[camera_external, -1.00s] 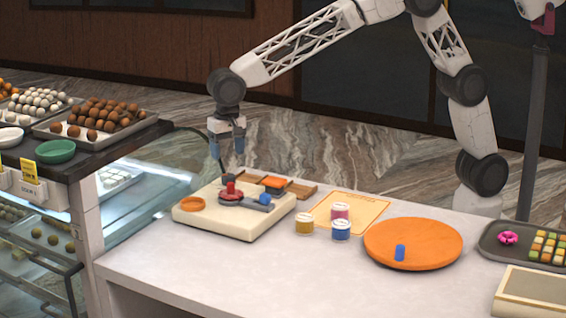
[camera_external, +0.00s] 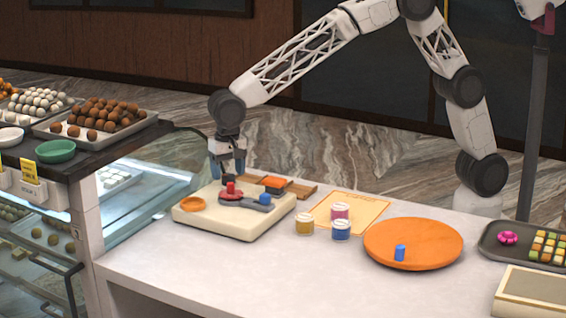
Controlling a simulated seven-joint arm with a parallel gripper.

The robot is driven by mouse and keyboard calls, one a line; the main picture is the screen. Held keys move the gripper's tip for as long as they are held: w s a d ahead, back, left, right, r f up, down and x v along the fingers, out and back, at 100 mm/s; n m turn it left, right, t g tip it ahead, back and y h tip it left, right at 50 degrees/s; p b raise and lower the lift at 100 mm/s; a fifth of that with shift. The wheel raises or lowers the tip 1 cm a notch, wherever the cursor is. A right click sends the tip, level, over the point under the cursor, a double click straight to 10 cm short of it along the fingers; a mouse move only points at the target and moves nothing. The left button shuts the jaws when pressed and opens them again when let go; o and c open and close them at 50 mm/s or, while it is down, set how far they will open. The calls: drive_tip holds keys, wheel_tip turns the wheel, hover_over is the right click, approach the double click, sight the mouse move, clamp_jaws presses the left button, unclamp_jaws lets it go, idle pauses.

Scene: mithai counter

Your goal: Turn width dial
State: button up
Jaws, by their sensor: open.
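A cream slab-like device (camera_external: 225,229) stands at the left end of the counter. On its top are a small upright red knob (camera_external: 231,188), a blue knob (camera_external: 265,198) on a grey bar, a flat orange disc (camera_external: 193,204) and an orange block (camera_external: 273,181). No label shows which of these is the width dial. My gripper (camera_external: 228,174), with blue-sided fingers, is open just above and behind the red knob. Its fingertips partly blend with the device's back edge, so I cannot tell whether they touch anything.
A wooden board (camera_external: 302,189) lies behind the device. Several jars (camera_external: 341,229) stand to the right by a yellow sheet (camera_external: 370,209). A sweets display (camera_external: 90,150) is at left. The front counter is clear.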

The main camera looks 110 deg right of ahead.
drive_tip(key=shift+f, duration=0.8)
drive_tip(key=c, duration=0.9)
